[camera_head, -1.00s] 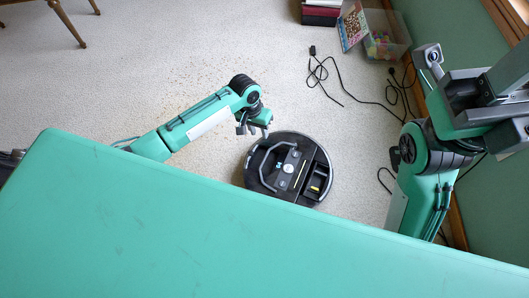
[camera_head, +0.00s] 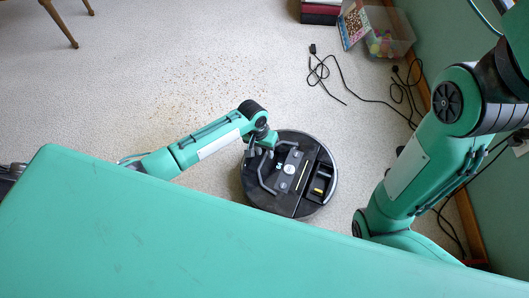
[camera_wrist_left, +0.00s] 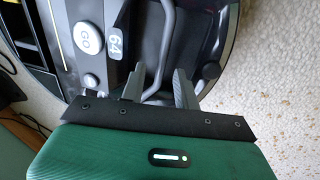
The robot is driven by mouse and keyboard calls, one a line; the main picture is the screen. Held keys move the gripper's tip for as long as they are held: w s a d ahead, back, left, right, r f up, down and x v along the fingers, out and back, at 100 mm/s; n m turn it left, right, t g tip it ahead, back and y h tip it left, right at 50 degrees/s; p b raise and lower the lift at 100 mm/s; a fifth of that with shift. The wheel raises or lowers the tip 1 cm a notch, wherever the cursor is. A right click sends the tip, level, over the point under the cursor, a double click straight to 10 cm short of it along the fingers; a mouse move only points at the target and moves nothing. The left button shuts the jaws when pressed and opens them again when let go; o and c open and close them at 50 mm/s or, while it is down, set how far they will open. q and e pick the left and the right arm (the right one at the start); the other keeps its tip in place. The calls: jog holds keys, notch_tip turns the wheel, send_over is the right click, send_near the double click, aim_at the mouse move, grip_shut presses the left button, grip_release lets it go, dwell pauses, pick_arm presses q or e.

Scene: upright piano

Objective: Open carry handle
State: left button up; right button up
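A round black robot vacuum (camera_head: 324,160) lies on the carpet, with its top compartment showing. Its grey carry handle (camera_head: 262,178) is a U-shaped bar on the left part of its top; in the left wrist view the handle (camera_wrist_left: 167,40) runs down between my fingers. My left gripper (camera_head: 262,152) is at the vacuum's upper left, over the handle. In the left wrist view its two fingers (camera_wrist_left: 160,90) stand apart, with the curved part of the bar between them; contact cannot be told. My right gripper is out of view.
Crumbs (camera_head: 205,85) are scattered on the carpet left of the vacuum. A black cable (camera_head: 325,70) lies beyond it, near a clear bin of coloured toys (camera_head: 385,42) and a book (camera_head: 353,24). A green wall (camera_head: 440,40) bounds the right. My teal body covers the foreground.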

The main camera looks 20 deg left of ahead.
pick_arm(q)
jog(key=shift+f, duration=0.1)
grip_shut()
